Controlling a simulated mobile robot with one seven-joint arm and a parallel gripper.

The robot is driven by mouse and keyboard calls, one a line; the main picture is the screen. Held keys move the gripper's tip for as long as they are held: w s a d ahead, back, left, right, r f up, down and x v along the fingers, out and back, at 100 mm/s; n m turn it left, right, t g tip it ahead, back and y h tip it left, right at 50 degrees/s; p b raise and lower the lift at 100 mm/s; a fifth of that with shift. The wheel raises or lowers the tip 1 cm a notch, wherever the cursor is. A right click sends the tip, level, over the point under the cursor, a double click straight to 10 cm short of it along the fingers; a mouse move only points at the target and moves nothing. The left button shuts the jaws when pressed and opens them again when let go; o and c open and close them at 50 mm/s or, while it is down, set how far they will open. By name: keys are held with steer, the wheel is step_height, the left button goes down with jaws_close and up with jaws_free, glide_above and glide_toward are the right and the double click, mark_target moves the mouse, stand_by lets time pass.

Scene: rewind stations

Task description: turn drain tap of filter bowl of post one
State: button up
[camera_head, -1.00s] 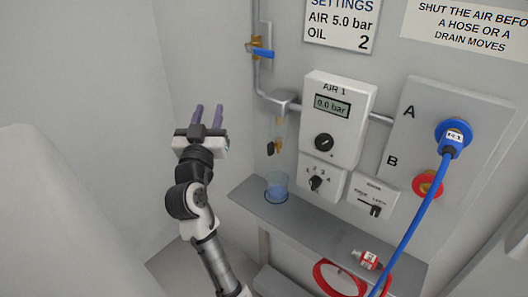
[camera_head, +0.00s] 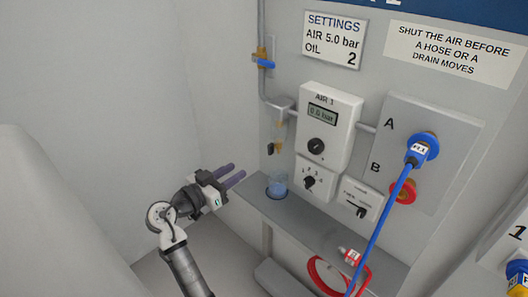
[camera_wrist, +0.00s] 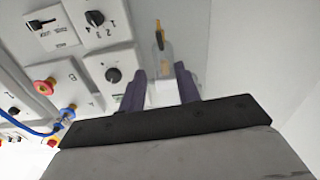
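The filter bowl (camera_head: 281,122) of post one hangs under its grey head on the pipe, left of the AIR 1 box. Its brass drain (camera_head: 279,143) has a small black drain tap (camera_head: 270,149) at its lower left. A clear cup (camera_head: 277,186) stands on the shelf below. My gripper (camera_head: 238,172) is open and empty, left of the cup and lower than the tap in the head view, apart from both. In the wrist view the filter bowl (camera_wrist: 161,62) shows upside down, beyond and between my parted purple fingers (camera_wrist: 162,85), with the brass drain (camera_wrist: 158,39) above.
A blue-handled valve (camera_head: 265,63) sits on the pipe above. The AIR 1 box (camera_head: 329,125) and selector box (camera_head: 315,180) are right of the filter. A blue hose (camera_head: 383,225) hangs from port A across the shelf (camera_head: 325,232). Free space lies left of the shelf.

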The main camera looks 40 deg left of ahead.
mark_target(268, 150)
steer(key=w+p, duration=0.1)
steer(key=w, duration=0.2)
steer(key=w+p, duration=0.1)
steer(key=w, duration=0.3)
steer(key=w+d+p, duration=0.1)
steer(key=w+p, duration=0.1)
steer(key=w, duration=0.2)
steer(key=shift+w+r, duration=0.15)
steer(key=shift+w, duration=0.8)
steer(key=shift+c, duration=0.2)
jaws_close()
